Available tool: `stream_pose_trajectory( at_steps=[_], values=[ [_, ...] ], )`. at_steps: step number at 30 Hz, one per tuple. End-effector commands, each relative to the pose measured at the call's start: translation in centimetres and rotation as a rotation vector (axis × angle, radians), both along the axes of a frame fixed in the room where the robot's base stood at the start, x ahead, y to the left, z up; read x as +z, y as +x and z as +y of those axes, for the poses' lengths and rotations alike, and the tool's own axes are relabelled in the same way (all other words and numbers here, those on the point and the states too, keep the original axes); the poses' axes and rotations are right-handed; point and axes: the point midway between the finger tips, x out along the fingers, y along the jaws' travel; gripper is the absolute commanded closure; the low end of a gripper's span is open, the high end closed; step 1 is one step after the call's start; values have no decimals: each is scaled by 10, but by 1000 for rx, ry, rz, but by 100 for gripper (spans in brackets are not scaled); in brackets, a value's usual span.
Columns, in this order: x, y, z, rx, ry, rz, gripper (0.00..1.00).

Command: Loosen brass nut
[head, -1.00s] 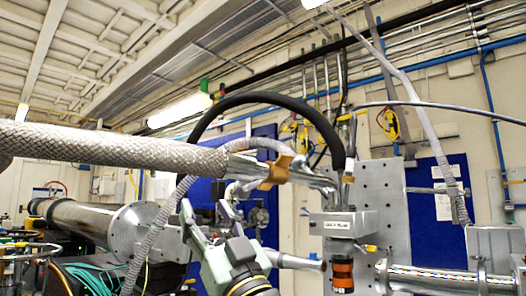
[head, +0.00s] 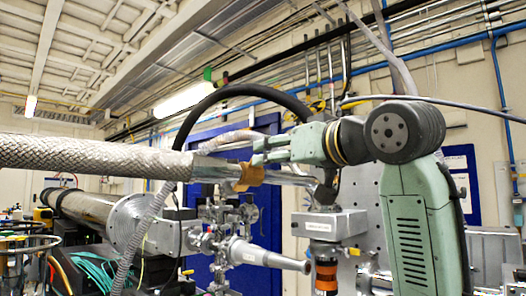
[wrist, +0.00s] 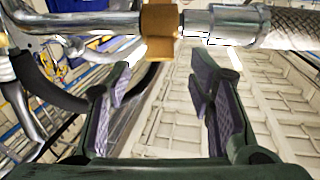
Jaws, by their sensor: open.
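The brass nut (head: 248,177) sits on the metal pipe, at the end of the braided hose (head: 90,155), in the middle of the head view. It also shows in the wrist view (wrist: 160,32) at top centre, lined up sideways with the gap between my fingers. My gripper (head: 262,152) points left in the head view, with its fingers close to the nut and slightly above it in the picture. In the wrist view my gripper (wrist: 163,78) is open with nothing between its pads. The nut appears beyond the fingertips, and I see no contact.
A black curved hose (head: 205,105) arches behind the pipe. A grey metal block (head: 328,222) with an orange-banded cylinder (head: 326,272) stands below and right of the nut. A conical metal fitting (head: 262,255) lies below it. A flanged tube (head: 125,232) is at left.

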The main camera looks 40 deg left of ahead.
Motion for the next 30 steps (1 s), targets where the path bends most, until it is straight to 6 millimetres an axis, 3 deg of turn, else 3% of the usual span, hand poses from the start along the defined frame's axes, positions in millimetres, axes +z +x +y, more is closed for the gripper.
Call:
stream_pose_trajectory(
  at_steps=[6, 10, 21, 30],
  values=[
    [3, 11, 36, 1, -1, -1, 52],
    [1, 15, 46, 1, 1, -1, 52],
    [0, 16, 51, 0, 1, -3, 52],
    [0, 16, 51, 0, 1, -3, 72]
  ],
)
